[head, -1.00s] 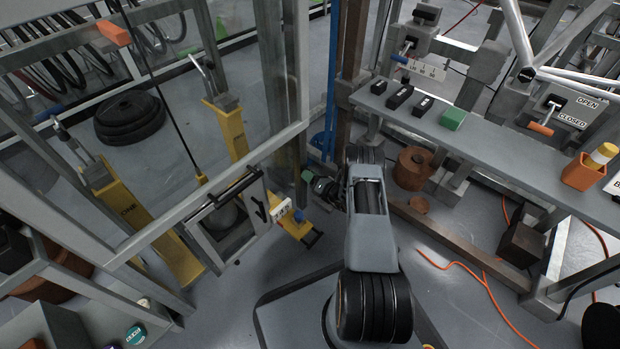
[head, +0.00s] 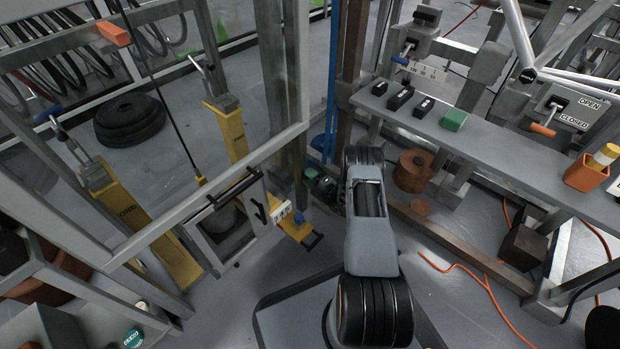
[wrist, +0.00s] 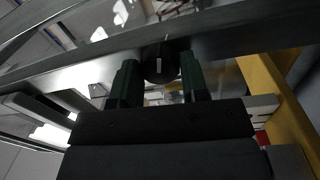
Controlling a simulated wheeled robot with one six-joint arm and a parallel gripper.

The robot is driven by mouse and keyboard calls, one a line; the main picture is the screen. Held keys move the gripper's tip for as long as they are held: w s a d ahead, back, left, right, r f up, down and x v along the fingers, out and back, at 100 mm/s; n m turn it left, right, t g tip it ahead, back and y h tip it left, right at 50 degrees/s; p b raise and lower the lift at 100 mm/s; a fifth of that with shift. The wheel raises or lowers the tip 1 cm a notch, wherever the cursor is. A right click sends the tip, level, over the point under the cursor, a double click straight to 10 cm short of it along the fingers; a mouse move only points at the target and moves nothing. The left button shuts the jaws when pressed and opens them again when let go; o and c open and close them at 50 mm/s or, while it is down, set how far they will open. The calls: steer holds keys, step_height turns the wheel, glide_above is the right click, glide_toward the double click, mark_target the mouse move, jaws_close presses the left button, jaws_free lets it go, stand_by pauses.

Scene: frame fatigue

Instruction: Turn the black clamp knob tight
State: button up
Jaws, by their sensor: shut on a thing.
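The black clamp knob (wrist: 160,66) is round with a pale line on its face. In the wrist view it sits at upper centre, in front of a grey metal bar (wrist: 235,42). My gripper (wrist: 159,72) has dark green fingers on either side of the knob and is shut on it. The pale line stands nearly upright in this view. In the head view my gripper (head: 325,186) is small and dark, partly hidden by my arm, beside a grey upright. I cannot make out the knob in the head view.
A grey shelf (head: 480,140) with black blocks and a green block is at right. Orange cable (head: 486,287) lies on the floor.

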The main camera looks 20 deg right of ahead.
steer(key=shift+a+m, duration=0.1)
steer(key=shift+m, duration=1)
steer(key=o, duration=0.9)
steer(key=p+v, duration=0.4)
steer(key=v, duration=1)
steer(key=shift+a, duration=0.1)
